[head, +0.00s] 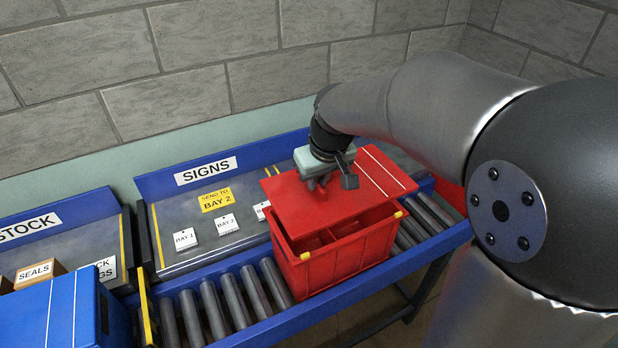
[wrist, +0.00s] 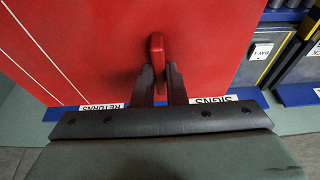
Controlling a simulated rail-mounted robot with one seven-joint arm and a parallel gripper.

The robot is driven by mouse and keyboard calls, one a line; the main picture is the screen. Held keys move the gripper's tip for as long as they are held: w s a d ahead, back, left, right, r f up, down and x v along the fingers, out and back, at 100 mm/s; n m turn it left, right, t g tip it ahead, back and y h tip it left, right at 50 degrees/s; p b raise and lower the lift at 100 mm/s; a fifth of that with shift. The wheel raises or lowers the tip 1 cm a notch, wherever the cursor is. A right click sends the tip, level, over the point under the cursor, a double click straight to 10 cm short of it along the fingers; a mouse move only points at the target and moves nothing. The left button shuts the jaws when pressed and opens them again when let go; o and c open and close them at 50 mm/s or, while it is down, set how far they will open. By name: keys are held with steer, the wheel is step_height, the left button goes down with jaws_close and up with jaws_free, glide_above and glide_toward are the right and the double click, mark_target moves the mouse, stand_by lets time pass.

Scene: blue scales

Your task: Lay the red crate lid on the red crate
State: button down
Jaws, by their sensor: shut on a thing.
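The red crate lid (head: 365,183) is a flat red panel with white stripes along its right side. My gripper (head: 322,183) is shut on the lid's red handle, which shows between the fingers in the wrist view (wrist: 157,55). The red crate (head: 345,262) stands on the roller conveyor, with yellow clips at its rim. The lid is over the back part of the crate, and the front part of the opening is uncovered, showing red dividers inside. I cannot tell whether the lid touches the crate's rim.
Behind the crate is the signs tray (head: 180,240) with several small cards and a yellow sign (head: 215,199). A blue box (head: 60,310) and a seals carton (head: 40,272) are at the left. The rollers (head: 228,300) left of the crate are clear.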

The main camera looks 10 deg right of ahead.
mark_target(318, 195)
steer(key=f+b, duration=0.1)
steer(key=f, duration=0.1)
steer(key=f+b, duration=0.1)
steer(key=f, duration=0.1)
steer(key=shift+a+b, duration=0.2)
steer(key=shift+b, duration=0.1)
steer(key=shift+f+b, duration=0.75)
steer(key=shift+f, duration=0.1)
steer(key=shift+f+b, duration=0.45)
steer(key=shift+b, duration=0.1)
stand_by(0.8)
steer(key=c, duration=1.4)
jaws_free()
steer(key=shift+s, duration=0.1)
steer(key=shift+r, duration=0.1)
steer(key=shift+r+p, duration=2.85)
steer(key=shift+r, duration=1.1)
